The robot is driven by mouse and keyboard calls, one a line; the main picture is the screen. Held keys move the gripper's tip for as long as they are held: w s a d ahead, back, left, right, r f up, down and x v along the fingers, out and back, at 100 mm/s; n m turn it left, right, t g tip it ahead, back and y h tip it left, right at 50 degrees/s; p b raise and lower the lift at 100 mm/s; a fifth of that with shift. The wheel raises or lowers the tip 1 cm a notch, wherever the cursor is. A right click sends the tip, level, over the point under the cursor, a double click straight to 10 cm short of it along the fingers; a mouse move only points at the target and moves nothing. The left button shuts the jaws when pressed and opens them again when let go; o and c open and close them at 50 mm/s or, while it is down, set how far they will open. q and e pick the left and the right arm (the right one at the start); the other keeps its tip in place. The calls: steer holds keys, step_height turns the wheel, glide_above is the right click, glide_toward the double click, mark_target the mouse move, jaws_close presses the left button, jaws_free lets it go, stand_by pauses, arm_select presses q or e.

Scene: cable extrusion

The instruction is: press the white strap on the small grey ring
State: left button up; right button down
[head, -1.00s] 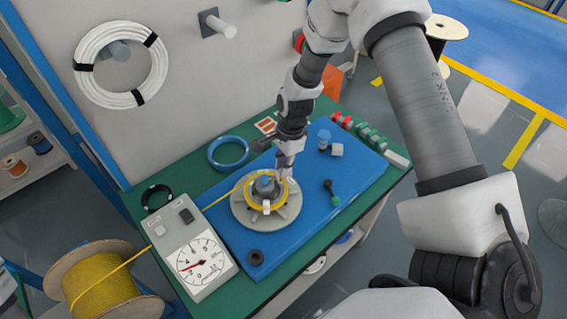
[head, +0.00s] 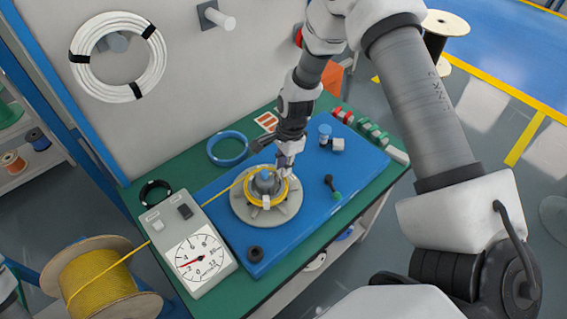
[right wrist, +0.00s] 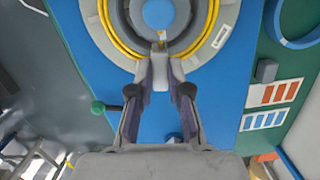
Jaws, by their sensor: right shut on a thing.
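A yellow cable coil (head: 281,196) lies around a blue-topped hub on a round grey ring-shaped base (head: 243,211). My right gripper (head: 284,169) is at the far right side of the coil, its fingers pointing down. In the right wrist view its fingertips (right wrist: 160,60) are nearly together at the coil's edge, shut on a small pale piece that looks like the white strap (right wrist: 160,46). The fingers hide most of this piece, and I cannot tell whether it touches the ring. Another small white piece (head: 266,203) sits at the coil's near side. My left gripper is out of view.
A gauge box (head: 197,262) stands left of the base. A yellow cable runs from a spool (head: 95,285) to the coil. A black-and-green handle (head: 332,188), a black knob (head: 254,253) and a blue ring (head: 228,148) are nearby.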

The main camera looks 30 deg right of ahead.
steer(key=shift+f, duration=0.3)
steer(key=shift+f, duration=0.5)
stand_by(0.4)
steer(key=shift+s+f, duration=0.1)
stand_by(1.1)
steer(key=c, duration=1)
jaws_free()
steer(key=shift+c, duration=0.2)
step_height(320, 180, up, 8)
steer(key=p, duration=0.8)
steer(key=shift+p, duration=0.4)
